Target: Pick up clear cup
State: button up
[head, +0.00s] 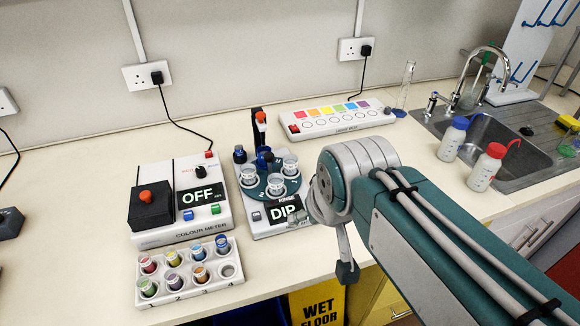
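Several clear cups stand upright in a round teal carousel (262,196) on the white dipping device marked "RINSE" and "DIP". One clear cup (290,164) is at the right, one (275,184) at the front and one (250,174) at the left. Which of them the task means cannot be told. My arm comes in from the lower right, and its rounded joint is just right of the carousel. My gripper is mostly hidden behind the arm; a small grey part by the "DIP" sign may belong to it. Its fingers cannot be made out.
Left of the carousel are a colour meter (205,222) reading "OFF" and a white rack (225,286) of coloured vials. A colour-strip box (335,116) stands behind. Two wash bottles (487,168) and a sink (500,135) are at right. The bench's front edge is close.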

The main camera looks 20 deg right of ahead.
jog(key=w+d+r+m+g, duration=0.1)
jog(key=w+r+m, duration=0.1)
jog(key=w, duration=0.7)
jog(key=m+g+h, duration=0.1)
jog(key=m+g, duration=0.2)
jog(key=m, duration=0.1)
send_over(290, 166)
jog(key=w, duration=0.1)
notch_tip(290, 166, down, 8)
jog(key=f, duration=0.6)
jog(key=w+f, duration=0.1)
jog(key=f, duration=0.3)
jog(key=shift+d+f, duration=0.1)
jog(key=shift+d, duration=0.3)
jog(key=c, duration=1.2)
